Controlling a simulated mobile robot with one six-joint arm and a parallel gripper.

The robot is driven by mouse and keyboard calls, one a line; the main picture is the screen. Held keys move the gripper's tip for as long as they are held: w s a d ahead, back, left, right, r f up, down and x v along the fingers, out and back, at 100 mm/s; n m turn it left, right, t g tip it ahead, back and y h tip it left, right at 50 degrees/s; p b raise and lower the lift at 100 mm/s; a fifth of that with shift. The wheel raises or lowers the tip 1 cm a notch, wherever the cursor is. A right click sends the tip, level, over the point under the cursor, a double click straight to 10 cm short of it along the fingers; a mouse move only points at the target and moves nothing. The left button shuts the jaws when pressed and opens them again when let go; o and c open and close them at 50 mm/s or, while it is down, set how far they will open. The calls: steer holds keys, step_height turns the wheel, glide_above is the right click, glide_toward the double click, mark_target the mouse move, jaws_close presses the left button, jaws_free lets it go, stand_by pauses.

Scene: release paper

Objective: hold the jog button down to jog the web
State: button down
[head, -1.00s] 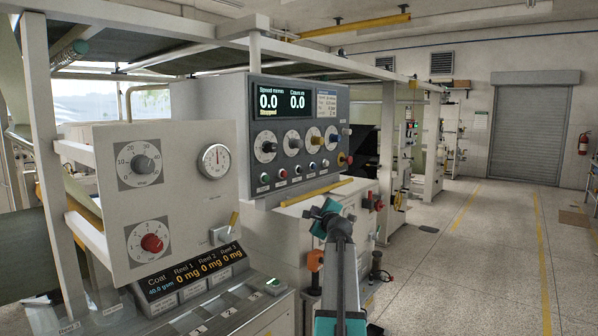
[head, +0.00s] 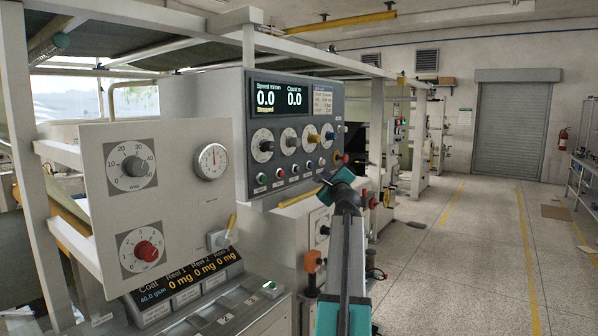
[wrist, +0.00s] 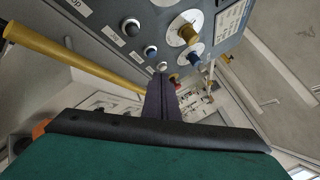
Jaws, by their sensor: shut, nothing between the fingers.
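The grey control panel (head: 246,195) shows a row of small push buttons under several dials. My gripper (head: 327,190) is shut and empty, just below the panel's lower right corner.
The display (head: 279,97) reads 0.0 speed and 0.0 count. A yellow bar (head: 299,196) runs below the panel, close to my gripper. A nearer white dial box (head: 110,215) stands at left. Open floor (head: 465,260) lies to the right.

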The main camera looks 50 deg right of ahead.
mark_target(297, 169)
steer(key=shift+w, duration=0.1)
steer(key=w+p, duration=0.3)
steer(key=w, duration=0.5)
steer(key=shift+w+p, duration=0.2)
steer(key=shift+p, duration=0.2)
steer(key=shift+w, duration=0.2)
stand_by(1.9)
steer(key=shift+w+p, duration=0.25)
steer(key=shift+p, duration=0.15)
